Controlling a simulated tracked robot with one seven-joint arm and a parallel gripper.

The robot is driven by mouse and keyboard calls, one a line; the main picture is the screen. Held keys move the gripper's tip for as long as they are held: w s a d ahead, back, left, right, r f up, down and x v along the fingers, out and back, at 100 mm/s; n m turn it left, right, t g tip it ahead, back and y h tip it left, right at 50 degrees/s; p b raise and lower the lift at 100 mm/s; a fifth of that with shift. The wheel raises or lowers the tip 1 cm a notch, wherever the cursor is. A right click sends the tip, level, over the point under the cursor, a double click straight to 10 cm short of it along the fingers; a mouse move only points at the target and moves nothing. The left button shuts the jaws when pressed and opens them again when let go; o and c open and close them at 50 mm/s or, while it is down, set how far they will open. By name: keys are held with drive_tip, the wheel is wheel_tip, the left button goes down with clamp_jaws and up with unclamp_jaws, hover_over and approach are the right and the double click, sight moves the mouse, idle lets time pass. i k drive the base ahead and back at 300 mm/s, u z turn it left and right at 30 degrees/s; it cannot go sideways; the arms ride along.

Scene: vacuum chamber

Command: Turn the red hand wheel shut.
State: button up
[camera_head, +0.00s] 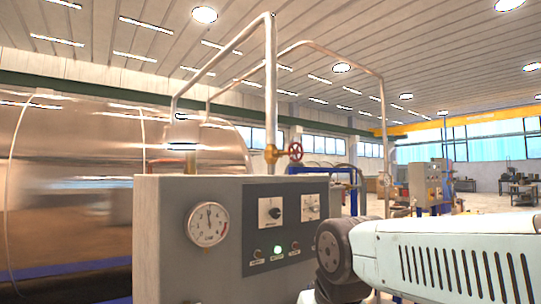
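The red hand wheel (295,151) is small in the view, just above the top edge of the grey control cabinet. It sits on the right side of a brass valve (271,154) on a vertical metal pipe (270,90). My arm comes in from the lower right, with a white link and a dark joint. The arm is below and to the right of the wheel and apart from it. My gripper is not in view.
The grey cabinet (160,240) stands in front, with a round gauge (208,224), knobs and a lit green button (278,249). A large shiny tank (70,180) is behind it at left. Bent pipes rise overhead. Open hall floor (480,203) shows at far right.

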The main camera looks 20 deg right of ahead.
sight(295, 151)
drive_tip(key=i, duration=0.95)
drive_tip(key=z, duration=0.05)
